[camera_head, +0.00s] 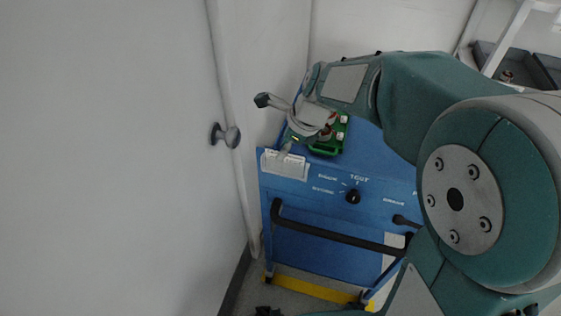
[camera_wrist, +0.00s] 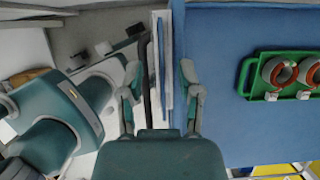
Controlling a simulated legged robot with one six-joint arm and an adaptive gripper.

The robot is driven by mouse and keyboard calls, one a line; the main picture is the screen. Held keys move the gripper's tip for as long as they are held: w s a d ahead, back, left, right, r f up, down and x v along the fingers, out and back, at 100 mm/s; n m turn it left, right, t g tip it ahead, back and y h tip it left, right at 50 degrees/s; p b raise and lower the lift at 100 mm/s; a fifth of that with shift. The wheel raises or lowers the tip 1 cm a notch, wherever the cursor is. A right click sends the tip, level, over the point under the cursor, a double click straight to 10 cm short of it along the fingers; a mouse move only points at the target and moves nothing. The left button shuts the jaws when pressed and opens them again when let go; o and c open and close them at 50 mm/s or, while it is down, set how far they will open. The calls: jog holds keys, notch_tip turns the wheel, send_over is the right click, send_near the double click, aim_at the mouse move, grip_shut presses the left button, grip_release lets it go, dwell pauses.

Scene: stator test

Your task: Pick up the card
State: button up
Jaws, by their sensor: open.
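A white card-like piece (camera_head: 285,165) sits at the top left corner of the blue cart's front panel in the head view. In the wrist view a narrow pale strip (camera_wrist: 167,60), seen nearly edge-on, runs along the cart's edge; I cannot separate card from holder there. My gripper (camera_head: 287,150) is just above the white piece in the head view. In the wrist view my gripper (camera_wrist: 160,88) is open, with one finger on each side of the strip. Whether the fingers touch it cannot be told.
A green tray (camera_wrist: 251,75) with ring-shaped parts (camera_wrist: 277,72) lies on the blue cart top (camera_wrist: 220,35). The cart front has a black knob (camera_head: 353,196) and a dark handle bar (camera_head: 325,232). A white door (camera_head: 110,160) with a round knob (camera_head: 226,135) stands at left.

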jog(key=shift+w+d+f, duration=0.15)
jog(key=shift+d+f, duration=0.25)
jog(key=shift+f, duration=0.4)
jog(key=shift+a+f, duration=0.15)
jog(key=shift+a, duration=0.45)
jog(key=shift+d, duration=0.1)
jog(key=shift+d, duration=0.15)
jog(key=shift+c, duration=0.3)
jog(key=shift+d, duration=0.15)
grip_shut()
